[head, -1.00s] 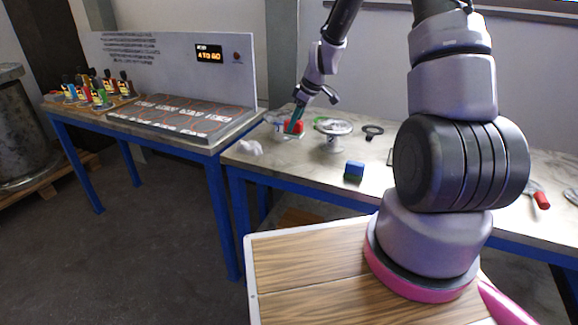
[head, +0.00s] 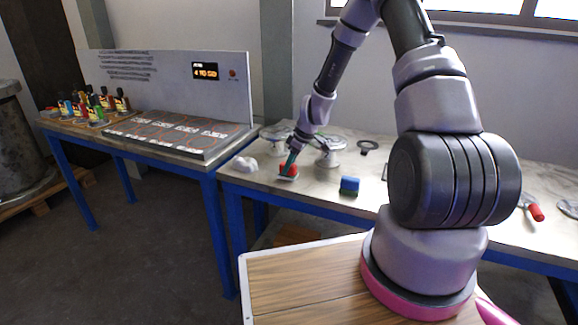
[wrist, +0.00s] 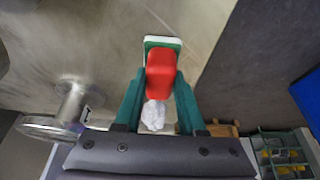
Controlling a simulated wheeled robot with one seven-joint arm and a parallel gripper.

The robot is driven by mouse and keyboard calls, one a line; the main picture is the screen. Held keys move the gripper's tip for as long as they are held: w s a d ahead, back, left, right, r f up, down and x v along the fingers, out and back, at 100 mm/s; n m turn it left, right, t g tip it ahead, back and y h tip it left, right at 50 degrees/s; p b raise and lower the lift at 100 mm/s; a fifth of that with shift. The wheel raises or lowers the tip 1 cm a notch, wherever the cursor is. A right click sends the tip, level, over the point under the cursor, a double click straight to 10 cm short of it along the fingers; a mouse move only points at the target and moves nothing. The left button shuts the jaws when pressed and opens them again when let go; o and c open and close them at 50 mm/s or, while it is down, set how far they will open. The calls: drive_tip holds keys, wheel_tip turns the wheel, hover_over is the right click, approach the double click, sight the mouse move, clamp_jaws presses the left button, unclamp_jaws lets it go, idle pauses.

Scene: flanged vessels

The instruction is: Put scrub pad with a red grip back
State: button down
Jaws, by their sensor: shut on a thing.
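The scrub pad with a red grip (head: 288,170) is near the front edge of the right-hand bench. My gripper (head: 291,158) is shut on its red grip. In the wrist view the red grip (wrist: 161,75) sits between the two green fingers of my gripper (wrist: 160,92). The pad's green and white layers (wrist: 163,42) show beyond the grip. I cannot tell whether the pad touches the bench top.
A blue-gripped pad (head: 349,186) lies to the right. Flanged vessels (head: 328,150) stand behind. A crumpled white rag (head: 246,164) lies left, and it shows in the wrist view (wrist: 153,116). A red-handled tool (head: 534,210) lies far right.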

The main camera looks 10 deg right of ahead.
drive_tip(key=shift+f, duration=0.15)
drive_tip(key=c, duration=0.5)
unclamp_jaws()
drive_tip(key=shift+r, duration=0.35)
drive_tip(key=s+d+r+m+t+h, duration=0.1)
drive_tip(key=s+d+r+m, duration=0.15)
drive_tip(key=r, duration=0.85)
drive_tip(key=s+d+r+m, duration=0.15)
drive_tip(key=s+r, duration=0.25)
drive_tip(key=r, duration=0.7)
drive_tip(key=s+r+m+t, duration=0.1)
drive_tip(key=s+r+m, duration=0.4)
drive_tip(key=s+r, duration=0.4)
drive_tip(key=s+d+r+m+t, duration=0.1)
drive_tip(key=s+r+m, duration=0.5)
drive_tip(key=s, duration=0.8)
drive_tip(key=shift+s+d+r+t+h, duration=0.15)
drive_tip(key=shift+d+r+t+h, duration=0.4)
drive_tip(key=shift+r, duration=1.35)
